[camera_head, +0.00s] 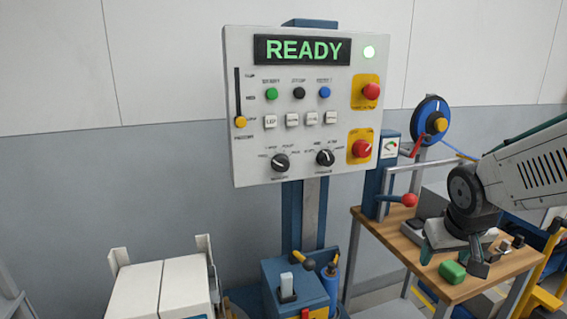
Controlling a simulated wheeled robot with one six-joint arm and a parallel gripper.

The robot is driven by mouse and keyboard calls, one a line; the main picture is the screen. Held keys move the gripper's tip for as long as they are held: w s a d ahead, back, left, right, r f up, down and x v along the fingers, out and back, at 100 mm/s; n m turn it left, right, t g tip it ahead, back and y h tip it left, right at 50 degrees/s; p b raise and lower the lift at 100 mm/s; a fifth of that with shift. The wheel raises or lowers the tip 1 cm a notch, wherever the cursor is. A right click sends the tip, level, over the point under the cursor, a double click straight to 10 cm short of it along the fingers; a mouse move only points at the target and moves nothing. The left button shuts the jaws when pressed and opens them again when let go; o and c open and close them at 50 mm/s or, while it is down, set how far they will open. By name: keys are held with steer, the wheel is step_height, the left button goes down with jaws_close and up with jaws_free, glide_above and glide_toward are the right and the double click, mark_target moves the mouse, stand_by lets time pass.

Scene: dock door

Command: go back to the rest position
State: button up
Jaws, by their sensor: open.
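My gripper (453,258) is at the right of the view, at the end of my grey and white arm, which comes in from the right edge. It points down over the wooden workbench (398,246), and its two fingers are spread apart.
A red-knobbed lever (409,200) and a blue reel (431,115) are close by. White boxes (160,290) stand at lower left.

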steer(key=s+a+r+g+y, duration=0.1)
steer(key=s+a+r, duration=0.1)
steer(key=s, duration=0.8)
steer(key=s+a+r+g, duration=0.2)
steer(key=s+a+r, duration=0.1)
steer(key=s, duration=0.7)
steer(key=shift+a+r+y, duration=0.2)
steer(key=shift+a+y, duration=0.2)
steer(key=shift+a, duration=0.25)
steer(key=shift+s, duration=0.1)
